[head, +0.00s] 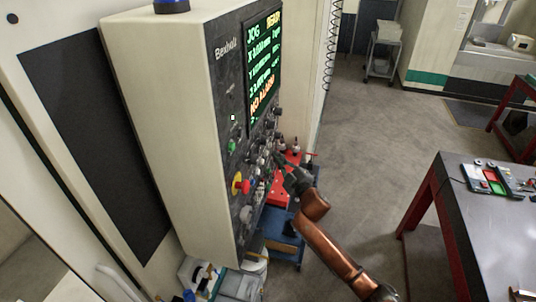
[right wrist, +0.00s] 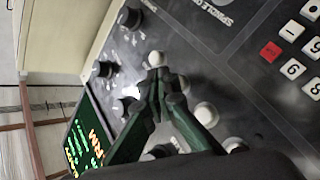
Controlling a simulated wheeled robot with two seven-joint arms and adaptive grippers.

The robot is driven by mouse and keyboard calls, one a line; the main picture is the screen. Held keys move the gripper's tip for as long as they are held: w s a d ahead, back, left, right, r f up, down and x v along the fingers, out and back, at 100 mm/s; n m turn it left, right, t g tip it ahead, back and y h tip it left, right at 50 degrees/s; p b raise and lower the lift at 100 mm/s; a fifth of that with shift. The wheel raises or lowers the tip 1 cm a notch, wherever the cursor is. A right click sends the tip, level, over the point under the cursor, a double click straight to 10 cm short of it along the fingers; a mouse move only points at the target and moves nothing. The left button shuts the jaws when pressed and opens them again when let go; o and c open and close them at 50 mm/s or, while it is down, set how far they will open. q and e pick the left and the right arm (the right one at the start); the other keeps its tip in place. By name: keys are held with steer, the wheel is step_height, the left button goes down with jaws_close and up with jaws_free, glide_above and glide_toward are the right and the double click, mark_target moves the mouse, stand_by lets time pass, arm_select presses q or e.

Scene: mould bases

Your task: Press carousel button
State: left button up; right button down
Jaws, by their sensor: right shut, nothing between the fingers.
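The control panel (head: 228,95) of the machine bears several knobs and buttons, and I cannot read which one is the carousel button. My right gripper (head: 282,165) is in front of the lower part of the panel, with its fingers together and empty. In the right wrist view the closed fingertips (right wrist: 157,84) point at a round white button (right wrist: 155,59) and appear close to it; I cannot tell whether they touch. Another white button (right wrist: 206,113) lies to the right of the fingers. Some controls are hidden behind the gripper. My left gripper is not in view.
The panel screen (head: 263,65) reads "NO ALARM". A red emergency stop (head: 240,184) on a yellow base and a green button (head: 232,145) sit on the panel. Black knobs (right wrist: 104,69) and a keypad (right wrist: 297,55) flank the fingers. A dark-topped table (head: 490,225) stands at right.

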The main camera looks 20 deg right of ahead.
stand_by(0.4)
steer(key=shift+w+a, duration=0.25)
steer(key=shift+a, duration=0.15)
steer(key=shift+w+a, duration=0.25)
steer(key=shift+a, duration=0.05)
stand_by(0.7)
steer(key=shift+d, duration=0.1)
steer(key=shift+s+d+p, duration=0.4)
steer(key=shift+s+d, duration=0.15)
stand_by(0.4)
steer(key=s+d, duration=0.1)
steer(key=d, duration=0.1)
steer(key=s+d+p, duration=0.1)
steer(key=s+d, duration=0.1)
steer(key=shift+p, duration=0.3)
